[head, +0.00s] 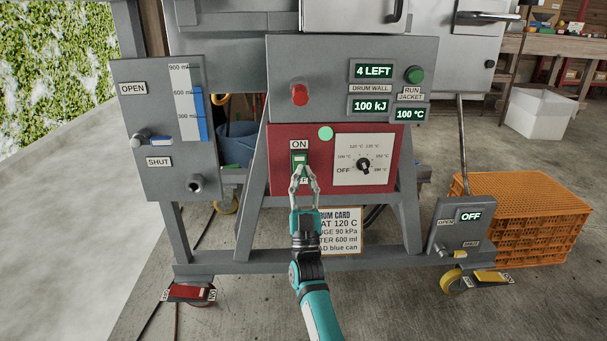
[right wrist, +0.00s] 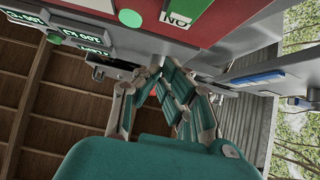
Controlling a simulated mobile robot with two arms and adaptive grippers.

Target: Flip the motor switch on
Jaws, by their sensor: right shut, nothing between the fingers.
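The motor switch (head: 300,157) is a small dark green switch on the red panel (head: 235,0). An ON label (head: 299,144) sits above it, and the label below is mostly hidden by my fingers. My right gripper (head: 302,172) is shut and empty, with its fingertips at the lower part of the switch. I cannot tell whether they touch it or which way the switch is set. In the right wrist view the shut fingers (right wrist: 160,68) point up toward the panel, near the upside-down ON label (right wrist: 178,19). My left gripper is not in view.
A round green light (head: 325,133) and a dial (head: 364,165) are right of the switch. A red knob (head: 300,95) is above. A drum card (head: 342,232) hangs behind my right arm. Orange crates (head: 525,220) stand at the right.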

